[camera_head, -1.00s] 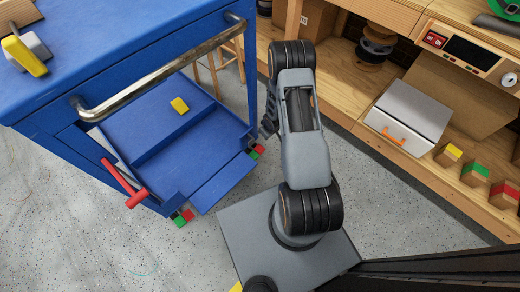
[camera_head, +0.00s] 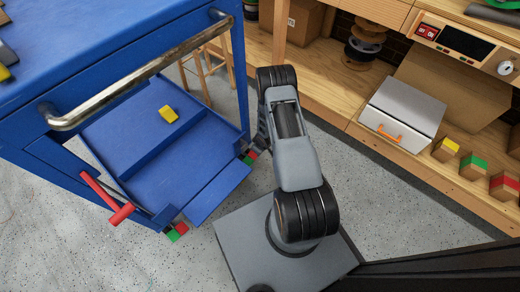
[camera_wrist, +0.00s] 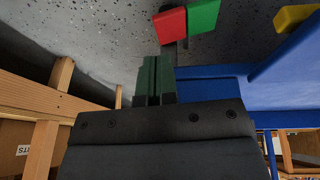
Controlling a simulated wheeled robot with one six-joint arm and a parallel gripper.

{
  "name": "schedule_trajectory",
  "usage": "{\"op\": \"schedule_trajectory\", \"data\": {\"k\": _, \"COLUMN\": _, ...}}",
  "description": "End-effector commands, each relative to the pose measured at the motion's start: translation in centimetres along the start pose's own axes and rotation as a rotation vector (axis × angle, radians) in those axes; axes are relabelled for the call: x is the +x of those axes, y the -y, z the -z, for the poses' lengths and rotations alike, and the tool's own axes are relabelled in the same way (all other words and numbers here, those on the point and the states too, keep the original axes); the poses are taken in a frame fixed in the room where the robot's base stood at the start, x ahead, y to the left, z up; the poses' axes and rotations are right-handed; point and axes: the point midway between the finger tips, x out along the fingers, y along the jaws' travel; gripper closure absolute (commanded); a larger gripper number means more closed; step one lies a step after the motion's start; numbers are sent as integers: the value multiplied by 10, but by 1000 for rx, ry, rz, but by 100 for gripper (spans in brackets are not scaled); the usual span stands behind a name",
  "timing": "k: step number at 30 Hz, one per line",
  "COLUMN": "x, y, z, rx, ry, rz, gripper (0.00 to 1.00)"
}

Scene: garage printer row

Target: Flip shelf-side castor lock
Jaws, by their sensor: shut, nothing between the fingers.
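The blue cart (camera_head: 170,165) stands at left. Its shelf-side castor lock (camera_head: 250,156) shows as a small red and green piece at the cart's lower right corner, beside my arm. In the wrist view the lock's red part (camera_wrist: 170,25) and green part (camera_wrist: 203,15) sit side by side near the top. My gripper (camera_wrist: 157,60) is shut and empty, its fingertips just short of the red part in the picture, with a visible gap. In the head view my arm mostly hides the gripper. Another red and green lock (camera_head: 176,231) sits at the cart's near corner.
A wooden shelf unit (camera_head: 345,108) runs along the right, with a grey box (camera_head: 405,108) and several colour-topped blocks. The cart's metal handle (camera_head: 140,75) and red T-lever (camera_head: 108,200) stick out.

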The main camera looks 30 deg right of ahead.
Motion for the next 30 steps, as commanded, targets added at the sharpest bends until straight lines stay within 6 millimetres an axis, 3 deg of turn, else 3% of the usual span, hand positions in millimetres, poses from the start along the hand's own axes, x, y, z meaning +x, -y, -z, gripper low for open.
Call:
{"op": "schedule_trajectory", "data": {"k": 3, "x": 24, "y": 0, "z": -2, "rx": 0, "ry": 1, "rz": 0, "gripper": 100}}
{"op": "schedule_trajectory", "data": {"k": 12, "x": 57, "y": 0, "z": -1, "rx": 1, "ry": 0, "rz": -1, "gripper": 100}}
{"op": "schedule_trajectory", "data": {"k": 30, "x": 64, "y": -1, "z": 0, "rx": 2, "ry": 0, "rz": -1, "gripper": 100}}
